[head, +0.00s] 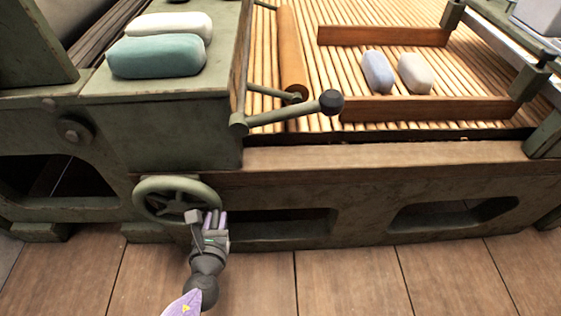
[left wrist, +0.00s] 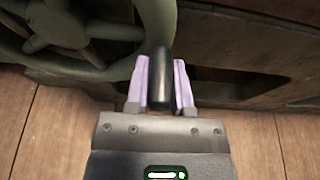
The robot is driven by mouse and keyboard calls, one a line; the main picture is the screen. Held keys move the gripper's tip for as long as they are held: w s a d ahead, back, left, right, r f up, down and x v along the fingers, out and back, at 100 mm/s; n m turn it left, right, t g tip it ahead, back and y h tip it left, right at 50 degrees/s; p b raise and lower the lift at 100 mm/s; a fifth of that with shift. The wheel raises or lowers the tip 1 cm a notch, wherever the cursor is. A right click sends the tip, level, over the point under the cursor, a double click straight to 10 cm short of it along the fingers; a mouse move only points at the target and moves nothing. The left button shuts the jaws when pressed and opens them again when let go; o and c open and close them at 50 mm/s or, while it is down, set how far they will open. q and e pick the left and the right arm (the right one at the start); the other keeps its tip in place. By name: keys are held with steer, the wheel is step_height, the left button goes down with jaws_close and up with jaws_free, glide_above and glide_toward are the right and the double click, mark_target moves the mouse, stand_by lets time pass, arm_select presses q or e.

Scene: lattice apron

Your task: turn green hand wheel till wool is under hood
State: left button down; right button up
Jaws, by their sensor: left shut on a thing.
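The green hand wheel (head: 177,183) is on the front of the machine's green frame, low at the left in the head view. Its rim and spokes also show in the left wrist view (left wrist: 90,25). My left gripper (head: 213,220) is at the wheel's lower right. In the left wrist view its lilac fingers (left wrist: 160,80) are shut on the wheel's dark crank handle (left wrist: 160,62). A pale blue wool piece (head: 377,71) and a whitish one (head: 415,73) lie side by side on the slatted lattice (head: 340,68). I cannot tell which part is the hood. My right gripper is not in view.
A teal bundle (head: 157,56) and a cream bundle (head: 170,25) lie on the green top at the left. A lever with a black knob (head: 331,102) sticks out above the wheel. Wooden rails (head: 430,108) border the lattice. The plank floor (head: 380,270) in front is clear.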

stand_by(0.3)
arm_select(q)
steer(key=f, duration=0.1)
steer(key=a+f, duration=0.1)
steer(key=f, duration=0.1)
steer(key=shift+a+f, duration=0.1)
steer(key=shift+f, duration=0.15)
